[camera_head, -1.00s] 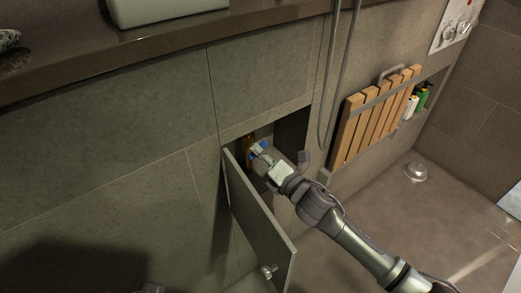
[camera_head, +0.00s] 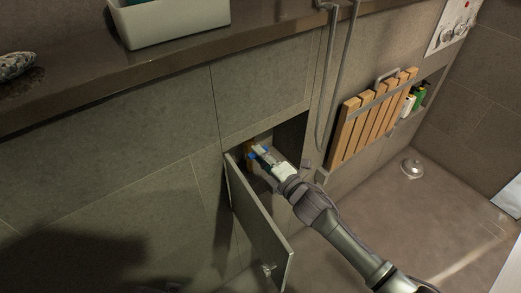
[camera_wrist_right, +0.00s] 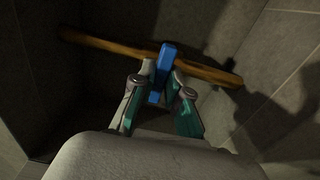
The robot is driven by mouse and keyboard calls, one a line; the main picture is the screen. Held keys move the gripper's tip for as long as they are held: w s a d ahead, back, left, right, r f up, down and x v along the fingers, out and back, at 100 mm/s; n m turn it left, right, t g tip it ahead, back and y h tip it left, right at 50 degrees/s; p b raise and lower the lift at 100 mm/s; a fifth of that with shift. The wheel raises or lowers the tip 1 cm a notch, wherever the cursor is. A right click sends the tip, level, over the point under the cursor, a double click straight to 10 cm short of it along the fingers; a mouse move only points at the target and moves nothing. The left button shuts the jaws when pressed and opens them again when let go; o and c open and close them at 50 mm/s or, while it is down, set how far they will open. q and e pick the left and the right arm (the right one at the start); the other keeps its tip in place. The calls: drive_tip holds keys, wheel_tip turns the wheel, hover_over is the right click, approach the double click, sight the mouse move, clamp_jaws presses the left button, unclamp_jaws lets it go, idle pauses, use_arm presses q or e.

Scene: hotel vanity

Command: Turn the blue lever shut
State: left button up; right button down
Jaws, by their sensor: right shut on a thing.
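The blue lever (camera_wrist_right: 168,56) sits on a brass-coloured pipe (camera_wrist_right: 100,42) inside an open wall recess. In the right wrist view it lies crosswise to the pipe. My right gripper (camera_wrist_right: 160,86) is shut on the blue lever, with one finger on each side of it. In the head view, my right gripper (camera_head: 266,159) reaches into the recess, and only small bits of blue and the pipe (camera_head: 249,146) show past it. My left gripper is not clearly visible.
The open access door (camera_head: 258,222) hangs to the left of my right arm, close to it. The counter (camera_head: 160,68) with a white basin (camera_head: 180,25) is above. A wooden slatted seat (camera_head: 370,118) is on the wall to the right. The shower floor is mostly clear.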

use_arm(q)
drive_tip(key=shift+f, duration=0.45)
use_arm(e)
drive_tip(key=shift+r, duration=0.2)
drive_tip(key=c, duration=1.2)
unclamp_jaws()
use_arm(q)
drive_tip(key=shift+r, duration=0.5)
use_arm(e)
drive_tip(key=shift+o, duration=0.2)
drive_tip(key=shift+f, duration=0.1)
use_arm(q)
drive_tip(key=shift+f, duration=0.45)
use_arm(e)
drive_tip(key=v, duration=1.2)
